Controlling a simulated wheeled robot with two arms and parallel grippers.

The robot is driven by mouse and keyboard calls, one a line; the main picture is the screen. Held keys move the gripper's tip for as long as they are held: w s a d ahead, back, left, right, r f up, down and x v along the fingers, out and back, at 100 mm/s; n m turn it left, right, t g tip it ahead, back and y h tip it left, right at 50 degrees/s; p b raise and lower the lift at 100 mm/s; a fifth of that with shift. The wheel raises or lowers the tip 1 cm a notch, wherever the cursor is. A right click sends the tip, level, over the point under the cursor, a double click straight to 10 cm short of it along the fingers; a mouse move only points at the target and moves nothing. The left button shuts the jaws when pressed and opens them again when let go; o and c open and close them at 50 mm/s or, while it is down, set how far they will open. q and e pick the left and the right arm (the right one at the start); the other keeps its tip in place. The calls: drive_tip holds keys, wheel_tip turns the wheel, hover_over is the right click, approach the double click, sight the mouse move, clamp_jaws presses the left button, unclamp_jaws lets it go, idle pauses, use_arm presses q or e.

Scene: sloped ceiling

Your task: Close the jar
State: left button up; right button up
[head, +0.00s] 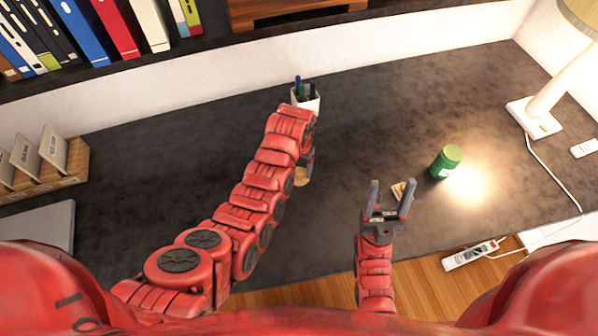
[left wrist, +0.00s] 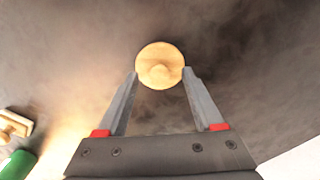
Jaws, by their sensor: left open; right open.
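A round pale wooden piece with a central knob, like a jar lid, shows in the left wrist view (left wrist: 160,65) and, partly hidden by my left arm, in the head view (head: 302,178). I cannot tell whether it lies on the desk or on something. My left gripper (head: 305,165) is open, with its fingertips at the near edge of this piece, one to each side. A green jar-like container (head: 447,162) with a green top stands upright on the desk at the right. My right gripper (head: 391,188) is open and empty over the desk's front part.
A small wooden piece (head: 399,190) lies by the right gripper's fingers. A white pen cup (head: 306,99) stands behind my left arm. A lamp (head: 535,117), its cord and a power strip (head: 470,254) are at right, a wooden file holder (head: 45,170) at left. The desk's back middle is clear.

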use_arm(q)
drive_tip(key=shift+f, duration=0.25)
clamp_jaws()
idle(0.3)
